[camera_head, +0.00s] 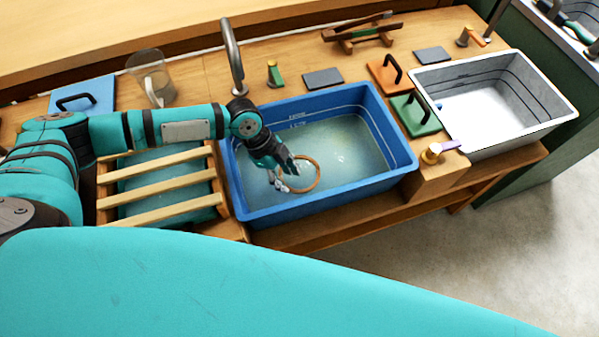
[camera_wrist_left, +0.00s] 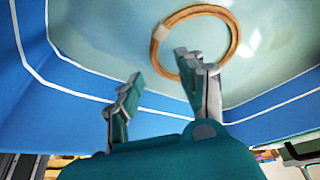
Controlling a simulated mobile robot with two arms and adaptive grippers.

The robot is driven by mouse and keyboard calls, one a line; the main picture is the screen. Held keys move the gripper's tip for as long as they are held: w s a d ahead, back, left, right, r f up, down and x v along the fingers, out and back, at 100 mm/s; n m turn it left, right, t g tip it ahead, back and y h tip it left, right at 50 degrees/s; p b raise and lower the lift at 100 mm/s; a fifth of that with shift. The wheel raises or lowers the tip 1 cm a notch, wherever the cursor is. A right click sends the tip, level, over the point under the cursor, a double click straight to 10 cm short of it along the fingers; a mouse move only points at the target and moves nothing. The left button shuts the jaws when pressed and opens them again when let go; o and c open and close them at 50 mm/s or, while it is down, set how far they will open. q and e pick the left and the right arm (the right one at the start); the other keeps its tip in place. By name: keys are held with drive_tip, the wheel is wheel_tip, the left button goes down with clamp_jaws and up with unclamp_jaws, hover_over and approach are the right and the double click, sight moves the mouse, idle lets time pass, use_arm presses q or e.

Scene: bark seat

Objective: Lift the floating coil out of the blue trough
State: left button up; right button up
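The coil (camera_head: 318,171) is a thin tan ring in the water of the blue trough (camera_head: 398,150), in the left part of the trough. It also shows in the left wrist view as a ring (camera_wrist_left: 235,36) with a pale band on it. My left gripper (camera_head: 281,183) is down inside the trough at the coil's left side. In the left wrist view its two fingers (camera_wrist_left: 160,95) are apart with nothing between them. One finger overlaps the ring's near edge; I cannot tell whether it touches. My right gripper is not in view.
A slatted rack (camera_head: 160,183) stands left of the trough and a white tub (camera_head: 565,103) to the right. A tap (camera_head: 232,55) rises behind the trough. A clear pitcher (camera_head: 150,75) and green (camera_head: 416,115) and orange (camera_head: 384,72) handled lids are on the bench.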

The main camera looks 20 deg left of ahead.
sight(293, 189)
use_arm(q)
drive_tip(key=x, duration=0.2)
drive_tip(key=shift+s+d+f, duration=0.1)
drive_tip(key=shift+s+f, duration=0.15)
drive_tip(key=shift+f, duration=0.15)
drive_tip(key=shift+d+f, duration=0.2)
drive_tip(key=shift+f, duration=0.3)
clamp_jaws()
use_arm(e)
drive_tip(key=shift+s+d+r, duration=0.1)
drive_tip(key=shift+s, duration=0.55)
